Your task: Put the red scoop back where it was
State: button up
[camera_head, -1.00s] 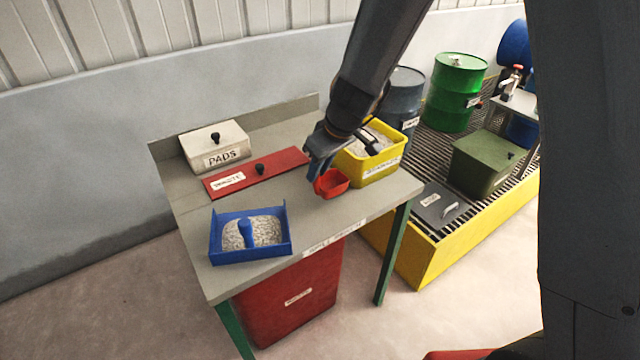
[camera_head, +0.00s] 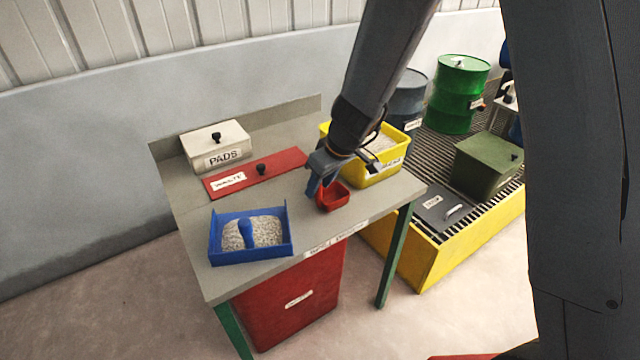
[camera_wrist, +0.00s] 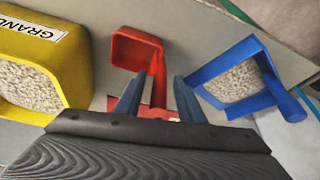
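The red scoop (camera_head: 333,198) is at the bench's right front, in front of the yellow bin, and appears to rest on the bench top. My gripper (camera_head: 318,190) points down at its handle. In the wrist view the scoop's bowl (camera_wrist: 136,50) lies ahead, and its handle stands between the two fingers of my gripper (camera_wrist: 158,88). The fingers are apart, with a narrow gap visible on each side of the handle, so the gripper looks open around it.
The yellow bin (camera_head: 372,172) of granules stands just behind the scoop. A blue tray (camera_head: 250,257) with granules and a blue handle is to the left. A red waste lid (camera_head: 280,167) and PADS box (camera_head: 205,140) lie behind. Bare bench (camera_head: 300,205) separates tray and scoop.

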jog(key=shift+r, duration=0.1)
jog(key=shift+r+p, duration=0.1)
jog(key=shift+p, duration=0.2)
jog(key=v, duration=1.2)
jog(key=s+d+f+m+g+h, duration=0.2)
jog(key=s+d+m, duration=0.7)
jog(key=s+d, duration=0.7)
notch_tip(320, 180, down, 2)
jog(key=shift+s+d+f+h, duration=0.1)
jog(key=shift+s+d+h, duration=0.25)
jog(key=shift+d+h, duration=0.2)
jog(key=shift+a, duration=0.1)
